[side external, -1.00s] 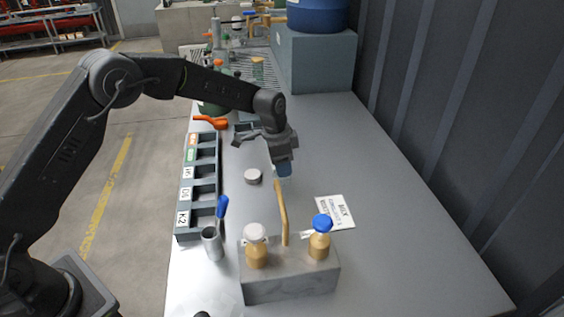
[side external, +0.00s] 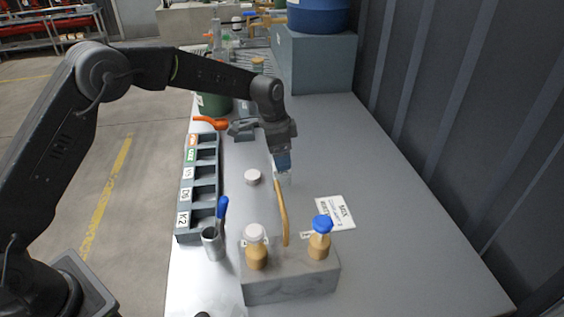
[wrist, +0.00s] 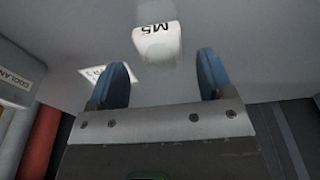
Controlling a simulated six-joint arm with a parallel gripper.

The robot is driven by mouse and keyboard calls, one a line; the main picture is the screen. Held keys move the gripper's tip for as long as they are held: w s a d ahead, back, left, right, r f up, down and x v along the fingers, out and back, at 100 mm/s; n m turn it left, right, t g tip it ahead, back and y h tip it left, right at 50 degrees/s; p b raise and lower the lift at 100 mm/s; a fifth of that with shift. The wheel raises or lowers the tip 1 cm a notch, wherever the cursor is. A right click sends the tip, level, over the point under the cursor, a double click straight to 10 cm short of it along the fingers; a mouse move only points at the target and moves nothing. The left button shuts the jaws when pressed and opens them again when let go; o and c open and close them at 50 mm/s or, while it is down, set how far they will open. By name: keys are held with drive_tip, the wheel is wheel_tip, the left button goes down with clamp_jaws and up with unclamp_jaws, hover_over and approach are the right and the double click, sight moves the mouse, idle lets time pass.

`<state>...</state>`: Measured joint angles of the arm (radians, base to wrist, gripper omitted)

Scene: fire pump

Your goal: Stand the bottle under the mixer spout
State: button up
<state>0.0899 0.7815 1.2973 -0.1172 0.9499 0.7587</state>
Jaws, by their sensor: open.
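A pale bottle labelled M5 (wrist: 157,42) is ahead of my fingertips in the wrist view, between their lines and apart from them. In the side view a pale, clear bottle (side external: 285,181) shows just below my gripper (side external: 283,162), partly hidden by the spout. The brass, curved mixer spout (side external: 281,212) rises from a grey block (side external: 290,285) and its tip overlaps the bottle in this view. Whether the bottle is exactly under the tip I cannot tell. My gripper's blue fingers are apart and empty in the wrist view (wrist: 163,82).
White-capped (side external: 256,246) and blue-capped (side external: 320,238) brass fittings flank the spout. A round white lid (side external: 252,177) lies left of the bottle. The bench's right side is mostly clear, with a sign (side external: 335,212).

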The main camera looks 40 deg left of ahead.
drive_tip(key=s+a+r+n+t, duration=0.1)
drive_tip(key=s+r, duration=0.2)
drive_tip(key=r, duration=0.4)
drive_tip(key=s+a+r+n, duration=0.1)
drive_tip(key=s+r, duration=0.2)
drive_tip(key=r, duration=0.5)
drive_tip(key=s+a+r+n+t, duration=0.1)
drive_tip(key=s+a+r+n, duration=0.1)
drive_tip(key=s, duration=0.8)
drive_tip(key=s+a+r+n+t, duration=0.1)
drive_tip(key=s+r+n, duration=0.1)
drive_tip(key=s, duration=0.9)
drive_tip(key=shift+a+r+n+y, duration=0.4)
drive_tip(key=s+f, duration=0.1)
drive_tip(key=s, duration=0.1)
drive_tip(key=s+f+n+t, duration=0.1)
drive_tip(key=s, duration=0.2)
drive_tip(key=s+f+n, duration=0.1)
drive_tip(key=s, duration=0.1)
drive_tip(key=shift+s+a+f, duration=0.15)
drive_tip(key=shift+s+a, duration=0.1)
drive_tip(key=shift+a, duration=0.15)
drive_tip(key=o, duration=0.3)
drive_tip(key=shift+s+f, duration=0.2)
drive_tip(key=shift+s, duration=0.05)
drive_tip(key=shift+o, duration=0.2)
